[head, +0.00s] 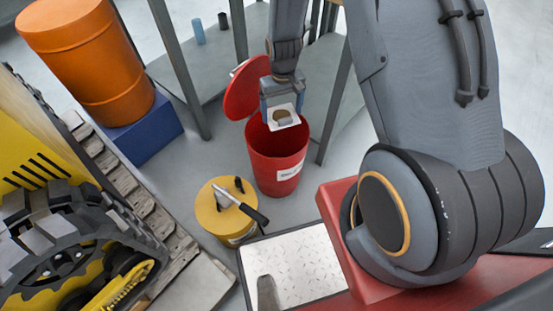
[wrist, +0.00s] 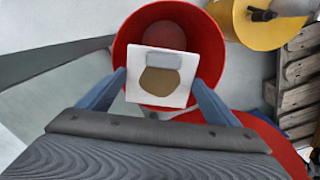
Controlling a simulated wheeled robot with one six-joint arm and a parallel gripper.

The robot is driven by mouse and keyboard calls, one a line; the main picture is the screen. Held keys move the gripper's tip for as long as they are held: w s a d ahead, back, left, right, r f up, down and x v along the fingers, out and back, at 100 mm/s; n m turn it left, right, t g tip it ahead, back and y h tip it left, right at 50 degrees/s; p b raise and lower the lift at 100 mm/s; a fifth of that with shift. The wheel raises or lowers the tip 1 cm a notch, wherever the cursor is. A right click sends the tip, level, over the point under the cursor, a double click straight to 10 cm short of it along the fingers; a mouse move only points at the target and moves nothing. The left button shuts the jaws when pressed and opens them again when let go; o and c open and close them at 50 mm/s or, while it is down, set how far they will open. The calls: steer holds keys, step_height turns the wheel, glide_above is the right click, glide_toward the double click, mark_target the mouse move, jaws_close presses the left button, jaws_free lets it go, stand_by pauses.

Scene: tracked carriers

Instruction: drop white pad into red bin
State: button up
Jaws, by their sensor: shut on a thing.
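The white pad (wrist: 147,91), square with a brown round patch and a grey strip, is held between the two fingers of my gripper (wrist: 160,88). In the head view the pad (head: 273,121) shows at the end of my gripper (head: 281,112), over the mouth of the red bin (head: 277,160). The red bin stands upright with its round lid (head: 245,88) tilted open behind it. In the wrist view the bin's rim (wrist: 121,45) surrounds most of the pad, and the inside shows beyond it. The pad's exact height above the rim is hard to tell.
A yellow drum (head: 228,218) with a black-handled tool on top stands in front of the bin. Grey table legs (head: 181,68) rise behind it. An orange barrel (head: 98,62) on a blue block (head: 145,137) and a yellow tracked machine (head: 50,230) are at left.

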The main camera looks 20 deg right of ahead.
steer(key=shift+f, duration=0.35)
steer(key=o, duration=1)
steer(key=shift+r, duration=0.1)
steer(key=shift+r+p, duration=0.4)
steer(key=shift+r, duration=3.45)
